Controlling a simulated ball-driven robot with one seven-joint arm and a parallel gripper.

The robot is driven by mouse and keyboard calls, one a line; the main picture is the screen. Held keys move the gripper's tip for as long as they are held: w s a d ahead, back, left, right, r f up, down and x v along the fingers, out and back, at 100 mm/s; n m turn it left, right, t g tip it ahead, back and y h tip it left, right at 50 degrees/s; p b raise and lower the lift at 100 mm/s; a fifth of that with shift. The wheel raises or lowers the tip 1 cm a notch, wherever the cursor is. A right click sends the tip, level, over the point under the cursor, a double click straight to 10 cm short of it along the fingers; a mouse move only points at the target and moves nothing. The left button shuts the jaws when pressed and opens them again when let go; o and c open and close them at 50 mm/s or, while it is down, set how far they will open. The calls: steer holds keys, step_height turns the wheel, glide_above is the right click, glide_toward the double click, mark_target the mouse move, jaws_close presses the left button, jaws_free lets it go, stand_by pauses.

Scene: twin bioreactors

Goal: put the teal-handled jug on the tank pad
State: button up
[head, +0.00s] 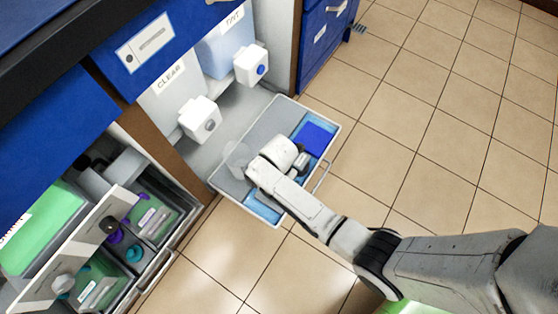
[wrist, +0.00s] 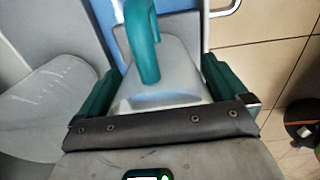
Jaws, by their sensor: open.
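The jug's teal handle (wrist: 146,45) rises between my gripper's fingers in the wrist view, in front of a pale grey body that narrows upward. My gripper (wrist: 162,75) is open, with a teal finger on each side of the handle, and I see no grip on it. In the head view my arm reaches over a pulled-out tray (head: 328,170) and hides much of it. A blue square pad (head: 312,138) lies at the tray's right end. I cannot tell whether it is the tank pad. The teal handle is hidden in the head view.
A translucent vessel (head: 237,160) stands at the tray's left. Behind it are a CLEAR tank (head: 172,95) and a TINT tank (head: 226,48) with white spigots. An open drawer (head: 128,235) holds several small items at lower left. Tiled floor at right is mostly clear.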

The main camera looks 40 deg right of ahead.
step_height(320, 180, up, 12)
steer(key=p, duration=0.6)
steer(key=shift+r, duration=0.15)
steer(key=shift+s, duration=0.1)
steer(key=s+d+r+m, duration=0.3)
steer(key=s+r+m, duration=0.3)
steer(key=m, duration=0.5)
steer(key=s+d+r+m+t, duration=0.1)
steer(key=s+d+r+m, duration=0.2)
steer(key=s+r+m, duration=0.3)
steer(key=s+m, duration=0.4)
steer(key=m, duration=0.1)
steer(key=shift+s+d+r, duration=0.25)
steer(key=shift+s+d, duration=0.05)
steer(key=shift+s, duration=0.1)
